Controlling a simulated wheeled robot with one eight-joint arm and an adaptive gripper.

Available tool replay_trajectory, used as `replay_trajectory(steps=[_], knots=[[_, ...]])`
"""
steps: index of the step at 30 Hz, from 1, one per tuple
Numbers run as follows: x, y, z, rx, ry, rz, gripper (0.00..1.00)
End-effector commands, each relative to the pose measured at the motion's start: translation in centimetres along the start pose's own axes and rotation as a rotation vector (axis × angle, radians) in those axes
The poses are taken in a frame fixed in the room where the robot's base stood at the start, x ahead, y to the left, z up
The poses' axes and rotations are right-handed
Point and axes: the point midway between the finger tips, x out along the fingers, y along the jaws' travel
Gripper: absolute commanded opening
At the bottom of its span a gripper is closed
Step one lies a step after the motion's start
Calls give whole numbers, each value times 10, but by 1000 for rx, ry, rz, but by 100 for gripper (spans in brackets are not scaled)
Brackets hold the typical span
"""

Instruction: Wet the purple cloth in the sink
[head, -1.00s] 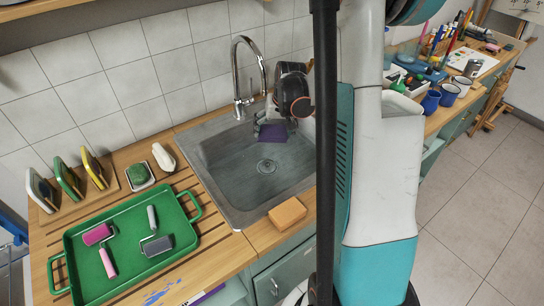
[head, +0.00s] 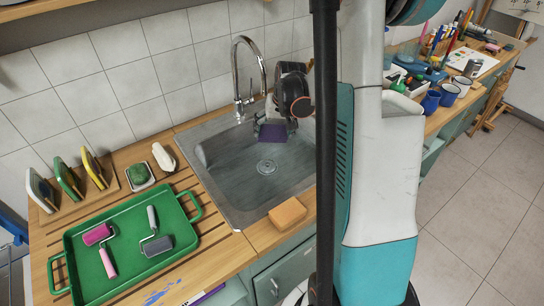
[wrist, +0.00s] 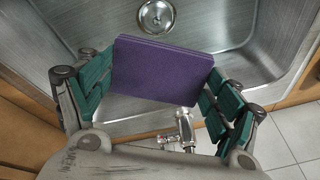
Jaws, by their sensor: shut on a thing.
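The purple cloth (wrist: 160,72) is a flat folded piece held between the green-padded fingers of my gripper (wrist: 158,85) in the wrist view. In the head view the cloth (head: 273,133) hangs low over the back of the grey metal sink (head: 245,185). My gripper (head: 272,122) is shut on it, partly hidden by its own wrist. The chrome tap (head: 237,75) arches over the sink just left of the gripper. Its lower part shows below the cloth in the wrist view (wrist: 185,130). I cannot see clear running water.
An orange sponge (head: 288,212) lies on the front counter edge. A green tray (head: 80,275) with two rollers sits on the left counter. A white bottle (head: 163,157) and a dish with a green scrubber (head: 138,175) stand left of the sink. The basin's middle is clear.

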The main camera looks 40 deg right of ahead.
Motion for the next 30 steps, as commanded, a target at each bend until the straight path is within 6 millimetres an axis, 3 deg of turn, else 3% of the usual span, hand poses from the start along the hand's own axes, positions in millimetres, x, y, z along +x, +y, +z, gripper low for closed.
replay_trajectory(steps=[15, 30], knots=[[-38, -6, -10, 0, 0, 0, 65], [-38, -6, -10, 0, 0, 0, 65]])
